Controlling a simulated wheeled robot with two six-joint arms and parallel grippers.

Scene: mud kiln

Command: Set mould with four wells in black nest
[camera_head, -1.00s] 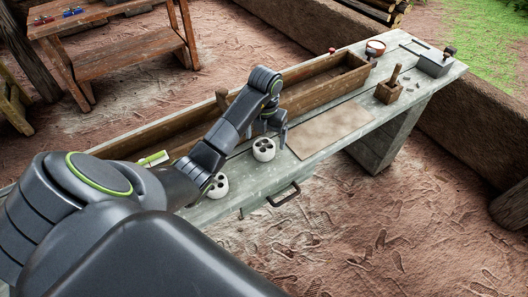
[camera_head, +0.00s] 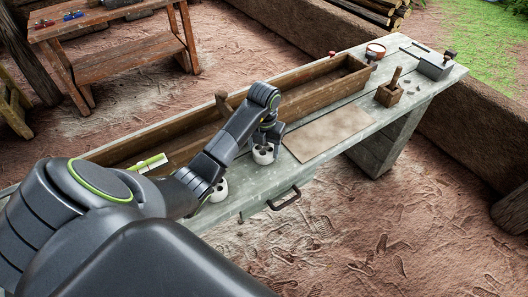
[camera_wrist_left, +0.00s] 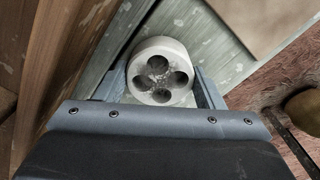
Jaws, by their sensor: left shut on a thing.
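A round whitish mould (camera_head: 263,157) stands on the grey bench. In the left wrist view the mould (camera_wrist_left: 160,72) shows four dark wells in its top. My left gripper (camera_head: 265,147) reaches down from above and is shut on this mould, with a finger on either side of it. A second whitish mould (camera_head: 218,190) stands nearer on the bench, partly behind my left arm; its wells are hard to count. I cannot make out the black nest for certain. My right gripper is not in view.
A long wooden trough (camera_head: 310,88) runs along the bench's far side. A brown board (camera_head: 328,135) lies right of the held mould. A wooden block with a handle (camera_head: 389,95), a red-rimmed bowl (camera_head: 375,51) and a grey box (camera_head: 434,68) stand farther right. A dark handle (camera_head: 284,199) juts from the front edge.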

